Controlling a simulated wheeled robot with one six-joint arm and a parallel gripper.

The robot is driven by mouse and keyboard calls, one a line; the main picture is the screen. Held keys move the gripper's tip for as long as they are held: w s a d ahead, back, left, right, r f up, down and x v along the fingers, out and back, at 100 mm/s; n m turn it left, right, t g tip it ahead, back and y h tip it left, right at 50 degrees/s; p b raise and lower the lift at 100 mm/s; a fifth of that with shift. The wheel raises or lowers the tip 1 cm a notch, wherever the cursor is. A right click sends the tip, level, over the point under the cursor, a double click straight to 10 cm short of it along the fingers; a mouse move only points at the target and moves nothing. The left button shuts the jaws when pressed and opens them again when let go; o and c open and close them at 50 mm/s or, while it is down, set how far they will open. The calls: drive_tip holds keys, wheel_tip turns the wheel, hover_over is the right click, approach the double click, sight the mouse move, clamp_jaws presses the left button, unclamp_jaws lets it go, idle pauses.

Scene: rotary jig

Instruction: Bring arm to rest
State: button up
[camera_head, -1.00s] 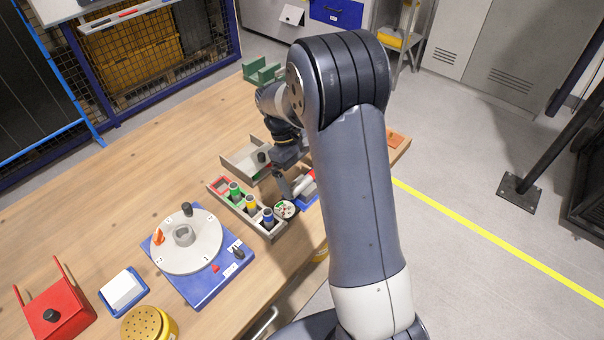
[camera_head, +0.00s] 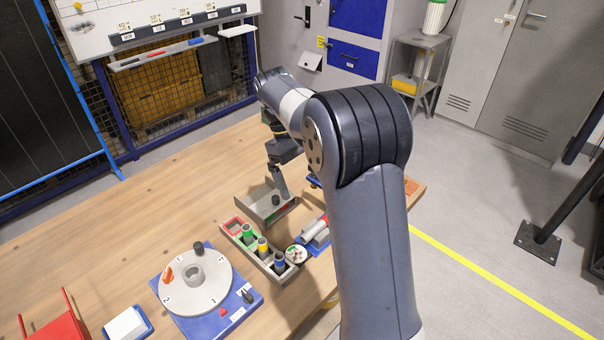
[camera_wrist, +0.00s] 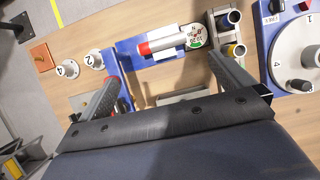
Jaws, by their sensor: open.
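My arm reaches over the wooden table (camera_head: 60,225), and my gripper (camera_head: 282,190) hangs above the grey open bin (camera_head: 262,211). In the wrist view my gripper (camera_wrist: 165,88) has its two fingers spread apart, with nothing between them. Part of the grey bin (camera_wrist: 185,97) shows between and behind the fingers. A red-and-white cylinder (camera_head: 315,229) lies on a blue holder beside my upper arm; it also shows in the wrist view (camera_wrist: 163,45). My arm hides part of the table's right side.
A grey rack (camera_head: 243,240) holds green, yellow and blue cylinders. A numbered turntable (camera_head: 210,287) sits on a blue base at the front. A white block (camera_head: 125,325) and a red box (camera_head: 50,330) are at lower left. The left of the table is bare.

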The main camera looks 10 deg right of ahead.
sight(318, 227)
idle(0.5)
drive_tip(key=x, duration=1.2)
drive_tip(key=shift+a+f, duration=0.1)
drive_tip(key=shift+f, duration=0.65)
drive_tip(key=shift+r, duration=0.6)
